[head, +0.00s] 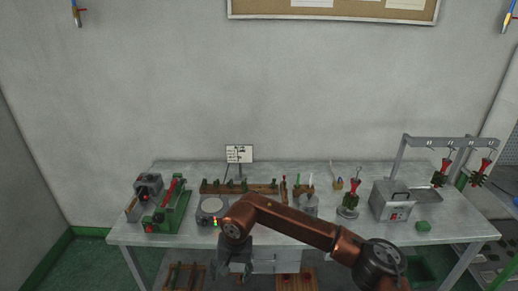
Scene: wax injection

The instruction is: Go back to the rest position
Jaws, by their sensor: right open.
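My right arm comes in from the lower right, bends at a high elbow and hangs down in front of the table (460,225). My right gripper (232,272) points down near the table's front edge, at the lower middle of the head view. It is open, and I see nothing between its fingers. Its fingertips are small and dark at the bottom of the picture. My left gripper is not in view.
On the table are a green machine (170,207), a round plate device (211,207), a wooden rack (240,188), a grey box unit (392,202) and a hanging rail (440,140). Wooden racks (185,275) sit lower, below the tabletop.

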